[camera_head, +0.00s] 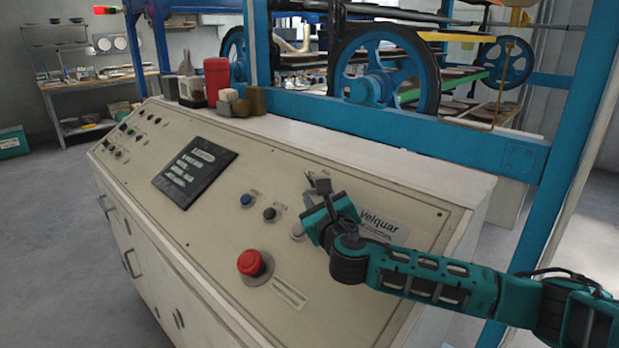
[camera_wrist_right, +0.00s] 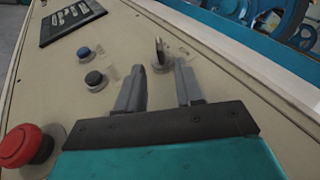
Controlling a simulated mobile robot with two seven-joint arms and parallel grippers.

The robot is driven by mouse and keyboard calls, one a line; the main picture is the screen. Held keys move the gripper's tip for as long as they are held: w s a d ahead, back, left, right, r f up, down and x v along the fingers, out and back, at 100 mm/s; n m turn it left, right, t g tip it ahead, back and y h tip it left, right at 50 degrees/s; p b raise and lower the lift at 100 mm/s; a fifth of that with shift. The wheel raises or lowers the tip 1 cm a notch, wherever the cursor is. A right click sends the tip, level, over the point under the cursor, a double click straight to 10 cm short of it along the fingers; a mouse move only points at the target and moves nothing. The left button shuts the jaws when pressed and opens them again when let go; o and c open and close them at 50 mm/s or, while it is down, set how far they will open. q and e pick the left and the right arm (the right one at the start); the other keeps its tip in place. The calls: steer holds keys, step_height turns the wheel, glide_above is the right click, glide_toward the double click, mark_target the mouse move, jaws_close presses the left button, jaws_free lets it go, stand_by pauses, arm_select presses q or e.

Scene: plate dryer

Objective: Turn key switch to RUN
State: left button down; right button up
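The key switch (camera_wrist_right: 160,52) stands up from the beige sloped control panel (camera_wrist_right: 35,85), with a thin upright grey key in it. In the head view, small grey parts show at the tip of my right gripper (camera_head: 318,187), and I cannot clearly tell key from fingers there. In the wrist view my right gripper (camera_wrist_right: 160,67) is open and empty. Its two grey fingers point at the key switch, which shows just beyond and between the fingertips. I see no finger touching the key. The switch's position labels are too small to read. My left gripper is not in view.
A red emergency button (camera_head: 252,263), a blue button (camera_head: 246,199) and a black button (camera_head: 270,214) stick up near the gripper. A dark screen (camera_head: 195,172) lies further left. A blue machine frame (camera_head: 400,135) stands behind the panel.

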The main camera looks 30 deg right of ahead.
mark_target(312, 182)
steer(key=x, duration=0.9)
jaws_close()
